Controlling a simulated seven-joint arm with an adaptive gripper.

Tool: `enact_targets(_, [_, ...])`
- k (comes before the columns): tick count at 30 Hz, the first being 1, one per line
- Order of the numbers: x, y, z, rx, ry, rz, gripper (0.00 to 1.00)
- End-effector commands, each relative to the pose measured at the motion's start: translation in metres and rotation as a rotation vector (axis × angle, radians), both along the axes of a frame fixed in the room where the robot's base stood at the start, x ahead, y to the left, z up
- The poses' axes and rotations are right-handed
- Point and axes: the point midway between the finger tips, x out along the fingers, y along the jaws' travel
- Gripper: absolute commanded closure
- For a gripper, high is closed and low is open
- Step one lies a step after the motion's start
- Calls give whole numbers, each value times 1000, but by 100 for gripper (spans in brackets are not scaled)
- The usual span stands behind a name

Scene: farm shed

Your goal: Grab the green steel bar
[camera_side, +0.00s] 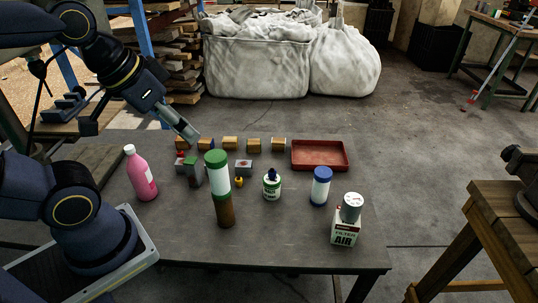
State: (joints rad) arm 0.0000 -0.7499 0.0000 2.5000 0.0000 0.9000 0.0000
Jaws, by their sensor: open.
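A small upright block with a green top and greyish sides (194,173) stands on the dark table, left of the middle; it looks most like the green steel bar, but it is small and partly crowded by other blocks. My gripper (191,138) is open, angled down to the right above the back left of the table. It appears above and apart from the green-topped block, with no object visible between its fingers. The fingertips are too small to see clearly.
A tall green-capped container (217,175) stands just right of the block, and a pink bottle (141,174) to its left. Several yellowish blocks (230,143) line the back beside a red tray (320,155). A glue bottle (272,186), blue-capped bottle (320,187) and filter box (345,233) stand rightward.

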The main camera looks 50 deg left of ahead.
Motion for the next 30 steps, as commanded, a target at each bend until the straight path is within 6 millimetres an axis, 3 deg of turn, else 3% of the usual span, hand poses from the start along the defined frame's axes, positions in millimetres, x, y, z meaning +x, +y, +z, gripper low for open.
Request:
enact_targets(4, [5,0,3,1,-29,0,29])
enact_targets(7, [23,1,16,8,-124,-2,29])
enact_targets(10, [60,9,23,28,-209,21,29])
enact_targets(14, [105,43,9,60,-238,110,29])
enact_targets(17, [132,81,-17,79,-227,199,29])
enact_targets(21, [148,151,-77,81,-164,351,29])
enact_targets(25, [131,206,-142,50,-72,492,29])
enact_targets(30, [89,240,-203,-15,62,627,29])
